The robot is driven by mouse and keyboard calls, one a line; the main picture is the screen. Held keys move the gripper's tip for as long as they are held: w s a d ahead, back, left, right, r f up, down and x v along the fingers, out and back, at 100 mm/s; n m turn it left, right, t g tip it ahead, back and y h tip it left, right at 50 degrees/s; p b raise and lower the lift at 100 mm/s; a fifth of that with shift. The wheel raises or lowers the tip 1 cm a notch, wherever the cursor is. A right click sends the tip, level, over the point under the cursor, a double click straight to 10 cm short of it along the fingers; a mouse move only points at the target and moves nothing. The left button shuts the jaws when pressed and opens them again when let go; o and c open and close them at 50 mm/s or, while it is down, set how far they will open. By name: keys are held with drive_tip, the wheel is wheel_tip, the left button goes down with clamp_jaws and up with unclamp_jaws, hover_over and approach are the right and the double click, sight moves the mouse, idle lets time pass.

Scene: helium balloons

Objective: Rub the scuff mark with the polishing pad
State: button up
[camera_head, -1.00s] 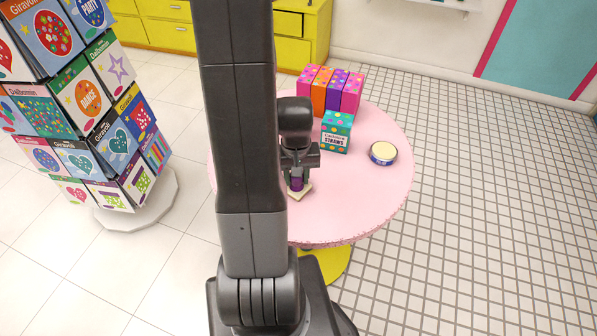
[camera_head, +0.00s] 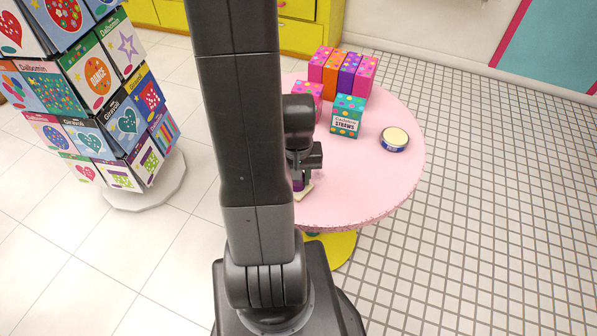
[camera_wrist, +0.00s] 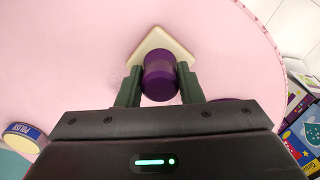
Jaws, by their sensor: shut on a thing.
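The polishing pad is a cream square pad (camera_wrist: 176,38) with a purple knob handle (camera_wrist: 158,78). My gripper (camera_wrist: 158,92) is shut on the purple handle, with a finger on each side. In the head view my gripper (camera_head: 299,178) is over the near part of the round pink table (camera_head: 385,185), and the pad (camera_head: 303,193) shows under it at table level. I cannot tell if the pad is pressed on the top. I cannot clearly make out a scuff mark. My arm and gripper hide part of the table.
A tin of polish (camera_head: 394,139) stands at the table's right; it also shows in the wrist view (camera_wrist: 22,137). A teal straws box (camera_head: 346,116) and several dotted boxes (camera_head: 343,72) stand at the back. A card rack (camera_head: 100,95) is at left. The table's right front is clear.

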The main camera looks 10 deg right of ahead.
drive_tip(key=shift+s+d, duration=0.8)
drive_tip(key=shift+d, duration=0.05)
drive_tip(key=shift+w+d+r, duration=0.1)
drive_tip(key=shift+w+d, duration=0.35)
drive_tip(key=shift+w, duration=0.25)
drive_tip(key=shift+w+d, duration=0.4)
drive_tip(key=shift+w, duration=0.25)
drive_tip(key=shift+w+d, duration=0.55)
drive_tip(key=shift+w, duration=0.3)
drive_tip(key=shift+w+d, duration=0.55)
drive_tip(key=shift+w, duration=0.25)
drive_tip(key=shift+w+d+p, duration=0.25)
drive_tip(key=shift+w+d, duration=0.3)
drive_tip(key=shift+w, duration=0.25)
drive_tip(key=shift+w+d+p, duration=0.2)
drive_tip(key=shift+w+d, duration=0.3)
drive_tip(key=shift+w, duration=0.25)
drive_tip(key=shift+r+p, duration=2.2)
drive_tip(key=shift+r, duration=0.8)
